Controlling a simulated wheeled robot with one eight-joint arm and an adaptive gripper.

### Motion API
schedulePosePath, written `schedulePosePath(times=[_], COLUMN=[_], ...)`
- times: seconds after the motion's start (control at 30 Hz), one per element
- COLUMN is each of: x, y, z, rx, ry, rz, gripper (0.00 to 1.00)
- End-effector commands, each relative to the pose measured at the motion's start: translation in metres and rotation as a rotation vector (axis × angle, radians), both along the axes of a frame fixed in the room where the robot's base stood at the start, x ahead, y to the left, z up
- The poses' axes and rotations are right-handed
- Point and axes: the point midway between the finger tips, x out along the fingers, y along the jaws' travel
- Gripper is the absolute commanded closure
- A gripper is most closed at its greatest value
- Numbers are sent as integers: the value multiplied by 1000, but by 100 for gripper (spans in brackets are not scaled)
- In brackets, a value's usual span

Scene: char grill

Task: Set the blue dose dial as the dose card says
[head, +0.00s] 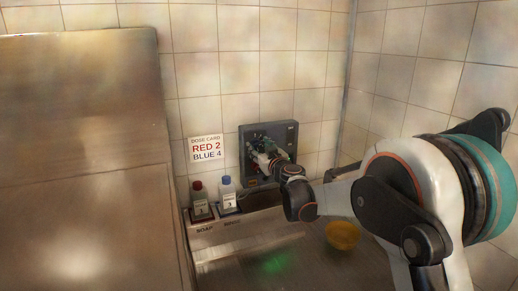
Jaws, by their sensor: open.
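The dose card (206,148) is on the tiled wall and reads RED 2 and BLUE 4. A dark grey dial panel (289,134) is mounted on the wall to its right. My gripper (262,152) is open in front of the panel and covers much of its face. The blue dose dial and its setting cannot be made out behind the gripper. Whether the fingers touch a dial cannot be told. Small pale marks show near the panel's top, too small to read surely.
A red-capped bottle (199,202) and a blue-capped bottle (228,195) stand on a ledge marked SOAP and RINSE, left below the panel. A yellow bowl (342,236) sits under my arm. A large metal panel (80,140) fills the left side.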

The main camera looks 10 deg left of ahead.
Motion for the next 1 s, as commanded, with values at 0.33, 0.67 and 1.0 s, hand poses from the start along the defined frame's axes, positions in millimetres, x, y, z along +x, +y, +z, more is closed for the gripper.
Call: schedulePosePath(times=[0.33,0.67,1.0], x=[8,8,8], y=[5,5,5], z=[0,0,0], rx=[0,0,33], ry=[0,0,22], rz=[0,0,0], gripper=[53,98,98])
